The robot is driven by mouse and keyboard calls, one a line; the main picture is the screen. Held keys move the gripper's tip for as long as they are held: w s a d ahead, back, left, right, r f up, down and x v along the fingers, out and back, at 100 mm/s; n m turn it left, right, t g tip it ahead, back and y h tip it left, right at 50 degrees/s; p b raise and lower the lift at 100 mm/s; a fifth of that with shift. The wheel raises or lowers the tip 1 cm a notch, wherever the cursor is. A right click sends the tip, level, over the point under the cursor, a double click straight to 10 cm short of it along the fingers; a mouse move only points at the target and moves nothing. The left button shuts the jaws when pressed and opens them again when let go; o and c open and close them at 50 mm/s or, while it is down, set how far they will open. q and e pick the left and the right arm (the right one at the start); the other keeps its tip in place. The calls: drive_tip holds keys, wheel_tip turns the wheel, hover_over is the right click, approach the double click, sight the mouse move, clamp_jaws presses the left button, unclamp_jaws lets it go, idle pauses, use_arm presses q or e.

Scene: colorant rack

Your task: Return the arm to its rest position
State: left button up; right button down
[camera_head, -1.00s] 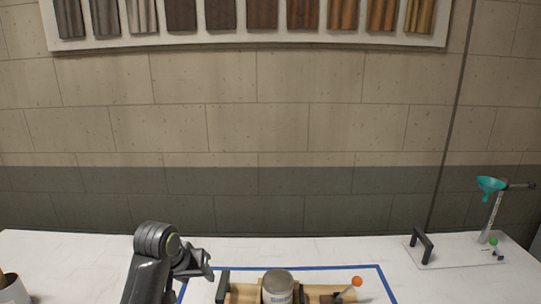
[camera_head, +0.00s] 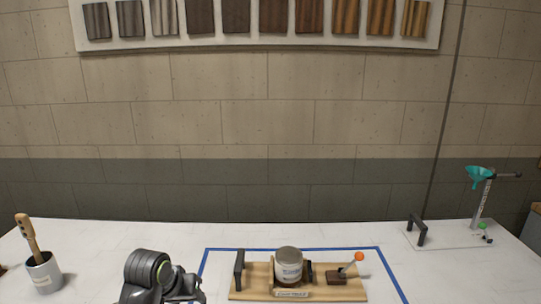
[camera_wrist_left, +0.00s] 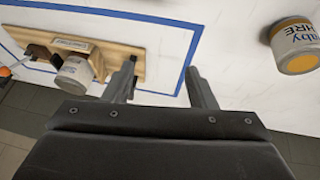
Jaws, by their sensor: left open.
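My left arm comes in at the bottom left of the head view, and the left gripper (camera_head: 188,290) is partly cut off by the lower edge there. In the left wrist view the left gripper (camera_wrist_left: 163,85) has its two fingers apart with nothing between them. The wooden rack board (camera_head: 240,290) with a grey can (camera_head: 289,266) stands to the right of the gripper, inside a blue taped outline. The board (camera_wrist_left: 130,62) and can (camera_wrist_left: 76,72) also show in the wrist view. My right gripper is not in view.
A lever with an orange knob (camera_head: 359,256) rises from the board. A stand with a teal funnel (camera_head: 480,177) is at the right. A labelled can (camera_wrist_left: 295,45) shows in the wrist view.

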use_arm(q)
drive_tip(key=s+a+f+y, duration=0.1)
drive_tip(key=s+a+f, duration=0.2)
drive_tip(key=s+f, duration=0.45)
drive_tip(key=s+a+f+y, duration=0.1)
drive_tip(key=s+a+f, duration=0.3)
drive_tip(key=s, duration=0.6)
drive_tip(key=s+a+f+g+y, duration=0.1)
drive_tip(key=s+a, duration=0.1)
drive_tip(key=s, duration=0.7)
drive_tip(key=s+a+f, duration=0.1)
drive_tip(key=s+a, duration=0.1)
drive_tip(key=s, duration=0.6)
wheel_tip(320, 180, down, 24)
drive_tip(key=a+g+b, duration=0.2)
drive_tip(key=s+d+f+b, duration=0.1)
drive_tip(key=s+f, duration=1.4)
drive_tip(key=f, duration=0.3)
drive_tip(key=shift+s+d+f+g, duration=0.3)
drive_tip(key=shift+d+g, duration=0.1)
